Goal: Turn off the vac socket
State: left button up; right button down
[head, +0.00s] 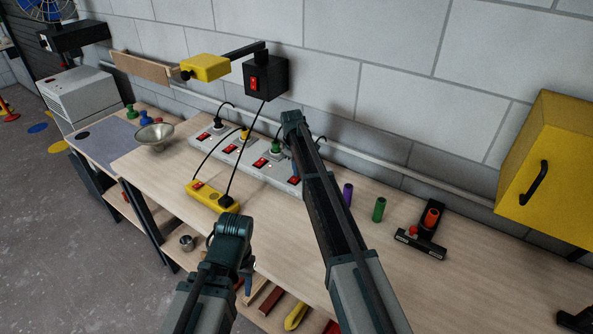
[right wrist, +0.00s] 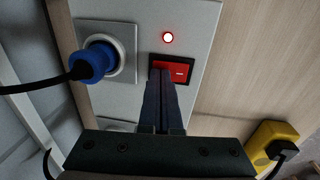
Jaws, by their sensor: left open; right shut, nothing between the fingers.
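A pale socket strip (head: 247,153) with several red rocker switches lies along the back of the bench; I cannot read any label marking the vac socket. In the right wrist view, a red switch (right wrist: 183,72) sits below a lit red lamp (right wrist: 167,37). A blue plug (right wrist: 93,64) with a black cable is in the socket beside it. My right gripper (right wrist: 167,73) is shut and empty, its fingertips at the switch's left part, touching or very near. In the head view, my right arm hides part of the strip. My left gripper (head: 232,224) is open near the bench's front edge, away from the strip.
A yellow power strip (head: 206,197) with a black plug lies in front. A metal bowl (head: 154,134) stands left. A black switch box (head: 266,77) is on the wall. Purple (head: 347,194) and green (head: 379,209) cylinders stand right; a yellow cabinet (head: 550,150) hangs right.

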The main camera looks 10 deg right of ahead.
jog(key=shift+f, duration=0.1)
jog(key=shift+f+b, duration=0.25)
jog(key=shift+b, duration=0.15)
jog(key=shift+r, duration=0.25)
jog(key=shift+s+a, duration=0.1)
jog(key=shift+s, duration=0.1)
jog(key=shift+s+a+p, duration=0.25)
jog(key=shift+p, duration=0.1)
jog(key=shift+s+a+r, duration=0.1)
jog(key=shift+s+a, duration=0.05)
jog(key=shift+a, duration=0.1)
